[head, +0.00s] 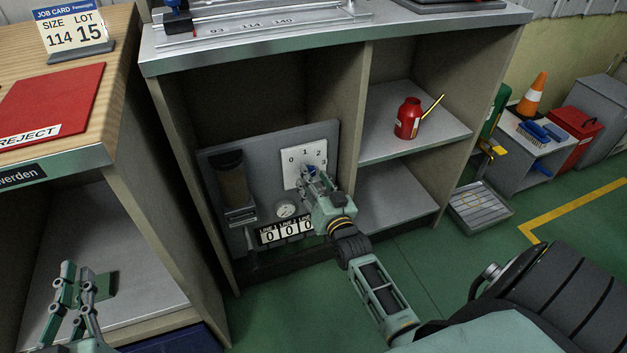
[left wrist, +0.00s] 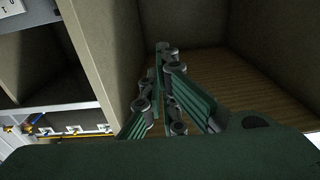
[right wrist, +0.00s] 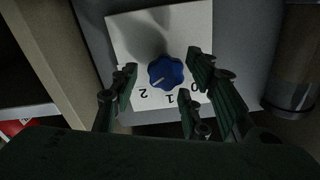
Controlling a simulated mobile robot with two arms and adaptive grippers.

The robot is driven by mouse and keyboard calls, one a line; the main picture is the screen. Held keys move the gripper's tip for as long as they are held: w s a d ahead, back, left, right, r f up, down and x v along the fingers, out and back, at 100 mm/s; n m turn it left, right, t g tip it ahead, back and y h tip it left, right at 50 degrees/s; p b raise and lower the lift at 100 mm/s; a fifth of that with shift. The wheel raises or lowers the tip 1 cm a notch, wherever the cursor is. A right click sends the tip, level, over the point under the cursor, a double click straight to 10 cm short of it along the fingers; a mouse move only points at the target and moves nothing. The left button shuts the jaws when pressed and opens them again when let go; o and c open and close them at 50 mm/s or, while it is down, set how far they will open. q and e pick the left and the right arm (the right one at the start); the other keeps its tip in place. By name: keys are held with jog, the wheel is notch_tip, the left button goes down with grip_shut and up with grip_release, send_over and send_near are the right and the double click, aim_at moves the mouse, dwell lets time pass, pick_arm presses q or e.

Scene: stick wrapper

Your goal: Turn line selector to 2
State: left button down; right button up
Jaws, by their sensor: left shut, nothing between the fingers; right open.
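The line selector is a blue knob (right wrist: 166,72) on a white dial plate (head: 291,169) printed with 0, 1, 2 and 3, set in a grey panel. In the right wrist view the plate (right wrist: 135,30) looks upside down; the knob's white mark points down-left, roughly towards the 2. The 3 is hidden there behind a finger. My right gripper (head: 312,178) is open at the dial, its fingers on both sides of the knob; I cannot tell if they touch it. My left gripper (head: 75,292) is shut and empty at the lower left, before the wooden bench's shelf.
The panel (head: 215,150) also carries a gauge (head: 285,209), a dark cylinder and number counters (head: 287,232). It stands inside the cabinet, beside a divider. A red oil can (head: 407,118) stands on the shelf to the right. Green floor is open in front.

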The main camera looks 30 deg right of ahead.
pick_arm(q)
jog(key=shift+d+r+t, duration=0.1)
jog(key=shift+r+t, duration=0.3)
jog(key=shift+r, duration=0.3)
pick_arm(e)
jog(key=shift+w+d, duration=0.1)
jog(key=shift+w, duration=0.35)
jog(key=shift+c, duration=0.5)
jog(key=c, duration=0.9)
jog(key=shift+r, duration=0.1)
pick_arm(q)
notch_tip(320, 180, down, 11)
jog(key=s+a+g+y+p, duration=0.1)
jog(key=s+a+g+p, duration=0.1)
jog(key=g, duration=0.3)
jog(key=shift+s+a+r+g+y, duration=0.15)
jog(key=shift+s+g+y, duration=0.15)
jog(key=shift+s+g, duration=0.15)
pick_arm(e)
jog(key=n, duration=0.3)
jog(key=shift+s+d, duration=0.1)
jog(key=shift+d, duration=0.05)
